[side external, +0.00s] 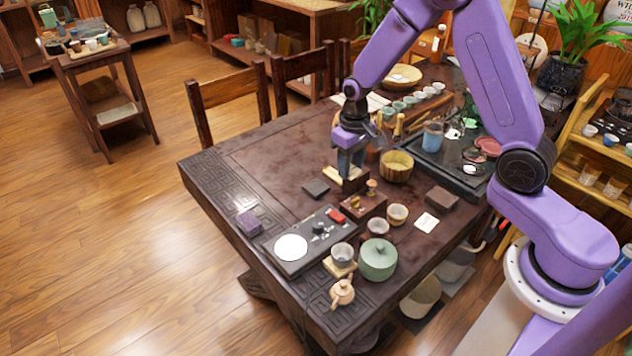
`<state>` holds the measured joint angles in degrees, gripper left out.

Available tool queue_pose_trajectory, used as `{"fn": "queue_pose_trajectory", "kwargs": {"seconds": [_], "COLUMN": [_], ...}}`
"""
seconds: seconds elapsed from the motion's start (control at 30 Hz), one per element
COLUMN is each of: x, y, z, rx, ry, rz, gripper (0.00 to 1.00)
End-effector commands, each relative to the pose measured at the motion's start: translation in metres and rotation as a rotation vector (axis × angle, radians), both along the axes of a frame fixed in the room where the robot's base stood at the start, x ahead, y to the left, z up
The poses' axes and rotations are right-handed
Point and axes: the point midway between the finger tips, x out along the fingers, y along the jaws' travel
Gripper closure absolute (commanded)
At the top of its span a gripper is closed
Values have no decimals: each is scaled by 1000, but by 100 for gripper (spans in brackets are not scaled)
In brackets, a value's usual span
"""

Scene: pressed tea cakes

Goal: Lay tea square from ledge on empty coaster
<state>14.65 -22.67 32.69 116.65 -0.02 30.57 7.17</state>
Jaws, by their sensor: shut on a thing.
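My gripper (350,168) points down over the middle of the dark carved table. It is shut on a small dark piece, seemingly the tea square, mostly hidden between the fingers. The fingertips are just above or at a low pale wooden ledge (331,173); I cannot tell whether the piece still touches it. A flat dark square (316,188), possibly a coaster, lies bare just left of the ledge.
A small brown wooden stand (362,206) sits just in front of my gripper. A black tray with a white disc (291,247), a green lidded pot (378,260) and cups are nearer the front. A woven bowl (397,167) stands close right. The table's back left is clear.

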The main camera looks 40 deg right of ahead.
Motion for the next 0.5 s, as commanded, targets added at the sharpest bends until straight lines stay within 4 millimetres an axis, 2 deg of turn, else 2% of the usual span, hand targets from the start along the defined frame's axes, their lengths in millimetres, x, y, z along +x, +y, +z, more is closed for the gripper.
{"fn": "queue_pose_trajectory", "kwargs": {"seconds": [0.2,0.47,0.5], "x": [38,79,83], "y": [0,1,1], "z": [-18,-37,-44], "rx": [0,0,0], "ry": [2,1,3], "rz": [-1,-2,-1], "gripper": [87,87,87]}}
